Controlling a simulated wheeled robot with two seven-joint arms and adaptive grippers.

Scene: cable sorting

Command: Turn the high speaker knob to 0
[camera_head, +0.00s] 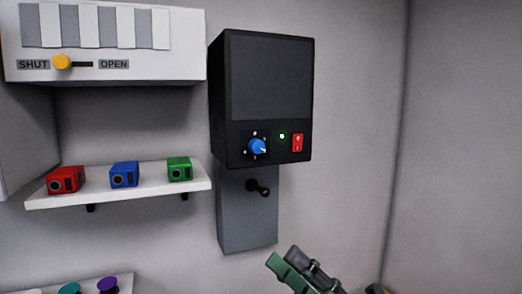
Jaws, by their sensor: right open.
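A black speaker (265,75) is mounted high on the wall, right of the picture's middle. Its blue knob (257,146) sits at the lower left of its front panel, with a white pointer mark that seems to point right and slightly down. Small marks surround the knob; their figures are too small to read. A green light (282,136) glows beside it, and a red switch (297,142) is at the right. My right gripper (284,257) is low in the picture, below and right of the speaker, apart from it and open. My left gripper is not in view.
A grey bracket (240,215) with a black peg (260,188) hangs under the speaker. A white shelf (135,194) holds red, blue and green boxes at left. A white vent unit (130,68) with a yellow slider (61,62) is above. The wall right of the speaker is bare.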

